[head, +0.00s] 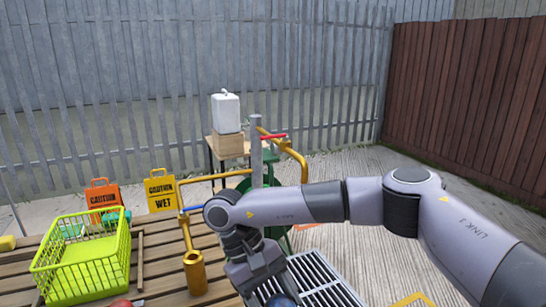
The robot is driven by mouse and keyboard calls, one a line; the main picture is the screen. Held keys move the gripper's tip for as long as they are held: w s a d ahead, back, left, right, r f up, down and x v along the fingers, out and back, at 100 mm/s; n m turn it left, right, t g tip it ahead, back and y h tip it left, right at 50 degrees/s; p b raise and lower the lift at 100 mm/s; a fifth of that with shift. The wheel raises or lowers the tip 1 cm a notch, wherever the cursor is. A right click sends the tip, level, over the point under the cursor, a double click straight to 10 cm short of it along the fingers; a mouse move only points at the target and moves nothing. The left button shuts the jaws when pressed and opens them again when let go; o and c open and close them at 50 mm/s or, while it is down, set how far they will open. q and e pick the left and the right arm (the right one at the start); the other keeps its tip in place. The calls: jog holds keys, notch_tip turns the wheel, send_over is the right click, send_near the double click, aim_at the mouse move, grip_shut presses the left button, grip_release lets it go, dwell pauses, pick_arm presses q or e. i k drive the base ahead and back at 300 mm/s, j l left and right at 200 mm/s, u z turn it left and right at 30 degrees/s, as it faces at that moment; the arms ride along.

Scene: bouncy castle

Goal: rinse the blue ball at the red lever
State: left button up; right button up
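The red lever (272,136) sits on a grey post (256,150), beside a curved yellow pipe (296,156). My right arm comes in from the right and crosses in front of the tap stand. My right gripper (262,284) points down at the bottom of the view. A dark blue round thing (282,300), likely the blue ball, shows at its end, mostly cut off by the lower edge. The fingertips are not clear, so I cannot tell whether they grip it. My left gripper is not in view.
A lime-green basket (84,270) stands on the slatted wooden table (160,262). A blue lever (191,208) on a yellow pipe stands above a brass cylinder (195,272). A metal grate (318,280) lies below my arm. Caution signs (161,190) and a white canister (226,112) stand behind.

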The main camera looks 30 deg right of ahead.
aim_at(274, 137)
jog(key=k+z, duration=0.1)
jog(key=z, duration=0.3)
jog(key=k+z, duration=0.15)
jog(key=z, duration=0.2)
